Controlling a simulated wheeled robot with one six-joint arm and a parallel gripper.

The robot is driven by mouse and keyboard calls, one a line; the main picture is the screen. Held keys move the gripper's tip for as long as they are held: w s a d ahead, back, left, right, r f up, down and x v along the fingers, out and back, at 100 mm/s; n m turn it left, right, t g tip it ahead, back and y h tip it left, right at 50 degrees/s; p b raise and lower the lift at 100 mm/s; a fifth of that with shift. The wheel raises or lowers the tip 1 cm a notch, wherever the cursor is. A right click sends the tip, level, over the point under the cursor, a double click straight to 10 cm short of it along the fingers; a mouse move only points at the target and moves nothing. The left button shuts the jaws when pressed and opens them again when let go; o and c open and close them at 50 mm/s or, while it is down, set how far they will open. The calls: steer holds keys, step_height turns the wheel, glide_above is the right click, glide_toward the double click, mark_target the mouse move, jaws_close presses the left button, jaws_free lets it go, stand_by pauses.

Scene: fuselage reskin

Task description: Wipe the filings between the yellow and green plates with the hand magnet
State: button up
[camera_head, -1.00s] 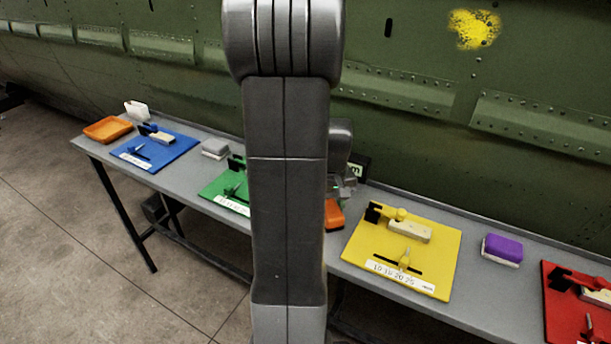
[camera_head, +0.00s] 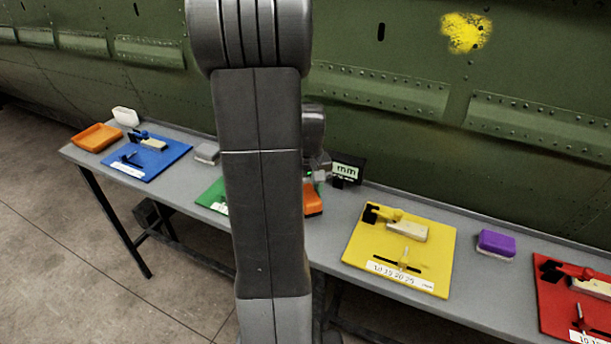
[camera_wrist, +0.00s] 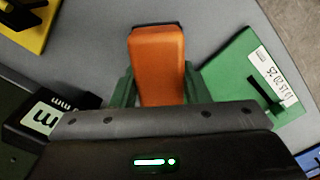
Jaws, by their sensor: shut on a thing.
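The orange block (camera_wrist: 157,48), which looks like the hand magnet, is held between the greenish fingers of my gripper (camera_wrist: 157,86). It also shows in the head view (camera_head: 313,203), low over or on the grey bench, between the two plates. The yellow plate (camera_head: 360,245) lies right of it with a clamp-like fitting and a number strip. The green plate (camera_head: 209,196) lies left, mostly hidden behind my arm; its corner shows in the wrist view (camera_wrist: 225,68). I cannot make out any filings. Whether the block touches the bench is unclear.
A black "mm" display (camera_head: 347,170) stands at the bench's back edge, close to my gripper. A purple-topped block (camera_head: 496,242) and red plate (camera_head: 552,300) lie right. A blue plate (camera_head: 170,160), grey block (camera_head: 207,152) and orange tray (camera_head: 97,137) lie left. The green fuselage (camera_head: 400,60) rises behind.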

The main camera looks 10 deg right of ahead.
steer(key=shift+w+r, duration=0.15)
steer(key=shift+r, duration=0.45)
steer(key=shift+r+p, duration=1.55)
steer(key=shift+r, duration=0.15)
steer(key=shift+f, duration=0.1)
